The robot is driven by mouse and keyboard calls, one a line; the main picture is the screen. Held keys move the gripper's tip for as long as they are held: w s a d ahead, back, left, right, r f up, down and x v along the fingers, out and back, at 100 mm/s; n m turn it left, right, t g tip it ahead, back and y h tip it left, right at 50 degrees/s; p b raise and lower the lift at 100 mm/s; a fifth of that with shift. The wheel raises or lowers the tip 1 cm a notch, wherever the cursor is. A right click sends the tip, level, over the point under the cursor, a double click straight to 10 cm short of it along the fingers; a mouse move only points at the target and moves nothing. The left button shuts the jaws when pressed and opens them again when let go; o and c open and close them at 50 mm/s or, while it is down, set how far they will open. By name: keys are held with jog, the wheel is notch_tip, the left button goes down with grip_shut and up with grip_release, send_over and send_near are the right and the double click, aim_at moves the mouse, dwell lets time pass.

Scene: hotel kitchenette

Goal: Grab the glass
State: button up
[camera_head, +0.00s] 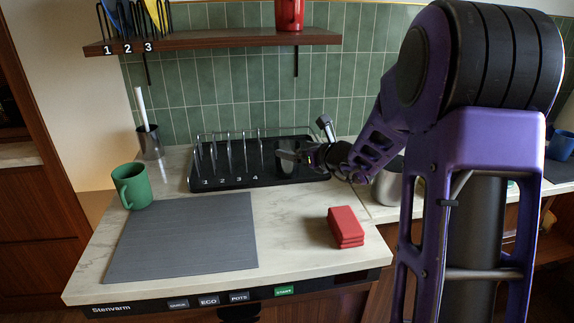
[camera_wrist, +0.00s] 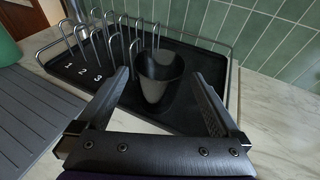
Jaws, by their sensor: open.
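A dark, see-through glass (camera_wrist: 158,77) stands in the black dish rack (camera_wrist: 190,110), to the right of its wire slots. It is between the two fingers of my gripper (camera_wrist: 168,90) in the wrist view, toward the fingertips. The fingers are apart, and I cannot tell whether either touches the glass. In the head view my gripper (camera_head: 290,158) is over the right part of the rack (camera_head: 230,185), and it partly hides the glass (camera_head: 284,162).
A green mug (camera_head: 132,188) stands behind a grey mat (camera_head: 185,240). Red stacked blocks (camera_head: 346,226) lie at the counter's front right. A metal pot (camera_head: 387,188) is under my arm. A wall shelf (camera_head: 220,40) hangs above the rack, and a brush holder (camera_head: 150,145) stands at left.

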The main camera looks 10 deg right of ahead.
aim_at(281, 147)
jog(key=shift+x, duration=2.8)
jog(key=shift+s+f, duration=0.1)
jog(key=shift+f, duration=0.1)
jog(key=shift+c, duration=0.3)
jog(key=shift+r, duration=0.1)
jog(key=c, duration=1.4)
